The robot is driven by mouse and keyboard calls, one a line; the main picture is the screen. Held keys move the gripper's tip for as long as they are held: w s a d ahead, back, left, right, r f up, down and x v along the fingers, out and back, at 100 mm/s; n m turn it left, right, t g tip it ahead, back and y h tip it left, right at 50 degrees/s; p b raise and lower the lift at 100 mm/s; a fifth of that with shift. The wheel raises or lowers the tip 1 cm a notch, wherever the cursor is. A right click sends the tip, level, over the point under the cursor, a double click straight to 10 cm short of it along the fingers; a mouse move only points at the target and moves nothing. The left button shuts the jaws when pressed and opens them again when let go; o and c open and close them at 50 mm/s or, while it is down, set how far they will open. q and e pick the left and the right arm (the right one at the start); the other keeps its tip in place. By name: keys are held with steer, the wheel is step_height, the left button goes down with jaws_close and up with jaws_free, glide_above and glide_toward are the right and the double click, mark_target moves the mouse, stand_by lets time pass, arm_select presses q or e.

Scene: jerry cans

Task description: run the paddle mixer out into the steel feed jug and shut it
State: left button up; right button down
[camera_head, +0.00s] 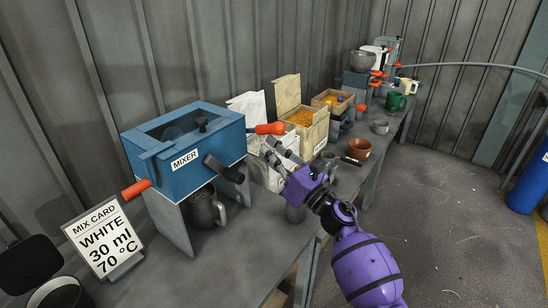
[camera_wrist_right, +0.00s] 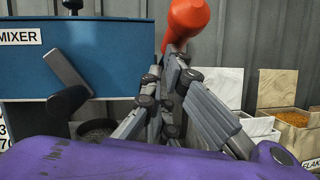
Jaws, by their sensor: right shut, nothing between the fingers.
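The paddle mixer (camera_head: 172,160) is a blue box with a MIXER label, raised on a grey stand. An orange-red handle (camera_head: 270,128) sticks out at its right end, another orange grip (camera_head: 136,188) at its left. A black-knobbed lever (camera_head: 225,169) is on its front, tilted down to the right; it also shows in the right wrist view (camera_wrist_right: 68,100). The steel feed jug (camera_head: 203,209) stands under the mixer, partly hidden. My right gripper (camera_head: 270,147) is shut and empty, close below the right handle. In the wrist view its fingers (camera_wrist_right: 168,65) overlap the handle's base; I cannot tell whether they touch.
A mix card (camera_head: 103,238) reading WHITE, 30 ml, 70 °C stands front left. The bench front below the mixer is mostly clear.

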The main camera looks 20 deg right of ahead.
mark_target(261, 132)
steer(key=shift+g, duration=0.4)
steer(key=r+p, duration=0.1)
steer(key=r, duration=0.1)
steer(key=w+r+p, duration=0.1)
steer(key=r+p, duration=0.1)
steer(key=shift+a, duration=0.1)
arm_select(q)
steer(key=r, duration=0.4)
steer(key=shift+w+a, duration=0.1)
steer(key=shift+w, duration=0.2)
arm_select(e)
steer(key=shift+s, duration=0.15)
arm_select(q)
steer(key=shift+s+f, duration=0.1)
steer(key=shift+f, duration=0.05)
arm_select(e)
steer(key=shift+f, duration=0.1)
